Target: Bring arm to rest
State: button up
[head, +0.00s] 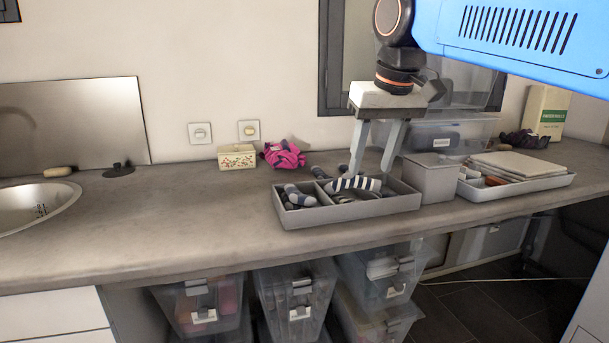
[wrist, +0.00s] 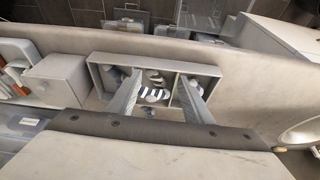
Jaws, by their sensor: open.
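My gripper (head: 372,152) hangs above the grey divided tray on the counter, fingers pointing down. Its two fingers stand apart with nothing between them in the head view. In the wrist view the gripper (wrist: 157,105) also shows spread fingers over the grey tray (wrist: 107,62). The tray also shows in the head view (head: 345,212). Striped dark and white socks (head: 352,184) lie in its right part, and more grey-striped ones (head: 298,195) lie in its left compartment. The tray's back edge is partly hidden behind the fingers and the socks.
A grey lidded box (head: 430,180) stands right of the tray, beside a white tray (head: 525,183) with flat panels. A floral box (head: 237,158) and pink cloth (head: 284,155) lie at the back. The counter (head: 170,215) is clear left of the tray. Clear bins (head: 300,290) stand below.

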jog(key=s+d+f+m, duration=0.1)
jog(key=s+d+f, duration=0.4)
jog(key=f, duration=0.5)
jog(key=s+d+f+m, duration=0.1)
jog(key=s+d+f, duration=0.4)
jog(key=s+f, duration=0.3)
jog(key=s+d+f+m+t+h, duration=0.1)
jog(key=s+d+f, duration=0.4)
jog(key=f, duration=0.7)
jog(key=shift+s+d+f, duration=0.35)
jog(key=shift+s+d, duration=0.05)
jog(key=shift+s, duration=0.5)
jog(key=shift+w, duration=0.1)
